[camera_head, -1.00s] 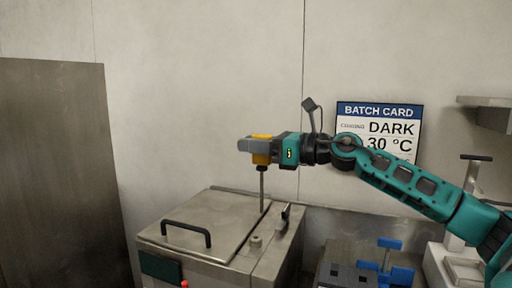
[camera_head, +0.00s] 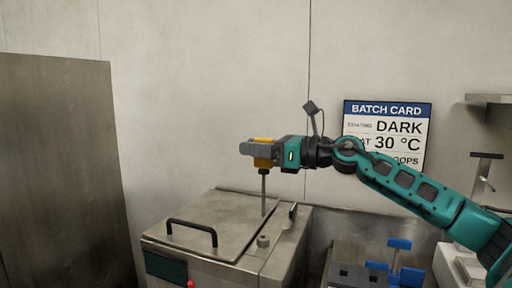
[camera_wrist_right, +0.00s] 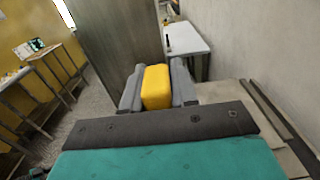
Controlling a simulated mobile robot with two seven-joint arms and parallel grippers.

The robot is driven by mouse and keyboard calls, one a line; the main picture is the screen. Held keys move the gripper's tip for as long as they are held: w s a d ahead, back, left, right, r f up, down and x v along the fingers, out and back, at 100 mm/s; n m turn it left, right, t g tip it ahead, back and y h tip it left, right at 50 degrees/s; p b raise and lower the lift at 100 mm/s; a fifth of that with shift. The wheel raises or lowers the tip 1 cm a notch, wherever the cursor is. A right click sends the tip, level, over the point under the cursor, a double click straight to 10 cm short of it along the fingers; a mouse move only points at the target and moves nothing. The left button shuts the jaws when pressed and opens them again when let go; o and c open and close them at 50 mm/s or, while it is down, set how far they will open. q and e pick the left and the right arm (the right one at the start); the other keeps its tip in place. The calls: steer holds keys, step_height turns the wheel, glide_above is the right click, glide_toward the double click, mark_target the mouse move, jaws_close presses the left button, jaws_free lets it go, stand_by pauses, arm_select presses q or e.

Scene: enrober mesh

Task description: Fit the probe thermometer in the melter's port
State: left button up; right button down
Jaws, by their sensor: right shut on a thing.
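The probe thermometer has a yellow head (camera_head: 264,162) and a thin grey stem (camera_head: 263,193) that points straight down. My right gripper (camera_head: 258,149) is shut on the yellow head, which also shows between the two grey fingers in the right wrist view (camera_wrist_right: 157,87). The steel melter (camera_head: 205,225) stands below. A short round collar (camera_head: 263,241), which looks like the port, rises from its top right of the lid. In the head view the stem's lower end shows above and in line with the collar, apart from it. Depth between them is hard to tell. My left gripper is not in view.
The lid has a black handle (camera_head: 192,233), and a dark-tipped lever (camera_head: 293,212) stands right of the collar. A batch card (camera_head: 386,134) reading DARK 30 °C hangs on the wall. Blue fixtures (camera_head: 400,262) stand at the lower right. A steel panel (camera_head: 62,170) stands at the left.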

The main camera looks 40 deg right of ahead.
mark_target(255, 166)
step_height(255, 166, down, 4)
steer(key=b, duration=0.2)
steer(key=shift+r+b, duration=0.15)
steer(key=shift+b, duration=0.15)
steer(key=shift+f, duration=0.2)
steer(key=shift+b, duration=0.6)
stand_by(1.0)
steer(key=shift+f, duration=0.1)
stand_by(0.5)
